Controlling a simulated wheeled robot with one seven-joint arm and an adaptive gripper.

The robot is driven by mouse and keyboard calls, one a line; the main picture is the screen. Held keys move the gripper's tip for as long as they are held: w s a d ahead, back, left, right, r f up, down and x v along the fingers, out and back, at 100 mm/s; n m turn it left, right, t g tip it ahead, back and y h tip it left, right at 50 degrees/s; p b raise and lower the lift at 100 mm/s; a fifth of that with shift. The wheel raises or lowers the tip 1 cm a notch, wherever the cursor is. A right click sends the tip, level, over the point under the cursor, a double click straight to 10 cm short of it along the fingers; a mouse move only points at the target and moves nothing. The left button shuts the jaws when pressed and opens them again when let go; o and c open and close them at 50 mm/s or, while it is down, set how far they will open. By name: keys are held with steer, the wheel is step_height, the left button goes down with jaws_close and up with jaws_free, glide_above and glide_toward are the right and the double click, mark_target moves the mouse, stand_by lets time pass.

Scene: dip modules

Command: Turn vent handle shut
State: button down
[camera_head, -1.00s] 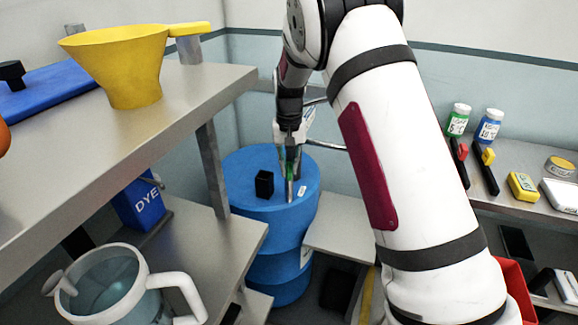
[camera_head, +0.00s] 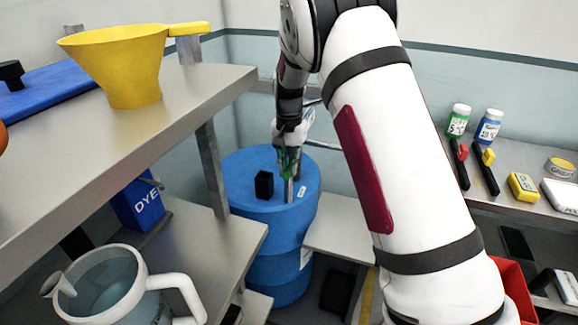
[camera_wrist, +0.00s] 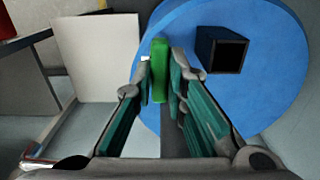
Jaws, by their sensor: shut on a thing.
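A blue drum (camera_head: 262,212) stands upright in the corner behind the shelf. A green vent handle (camera_wrist: 159,70) sticks up at its top. In the wrist view the handle lies between the two fingers of my gripper (camera_wrist: 162,80), which are shut on it. In the head view my gripper (camera_head: 289,165) reaches down to the right part of the drum top, and the handle is mostly hidden by the fingers. I cannot tell from this how far the handle is turned.
A black square block (camera_head: 264,184) stands on the drum top, left of my gripper; it also shows in the wrist view (camera_wrist: 222,50). A metal shelf (camera_head: 212,95) with a yellow funnel (camera_head: 125,65) stands close at the left. A low grey surface (camera_head: 340,228) adjoins the drum at the right.

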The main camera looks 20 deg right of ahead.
mark_target(289, 168)
steer(key=c, duration=1.6)
jaws_free()
step_height(289, 168, up, 12)
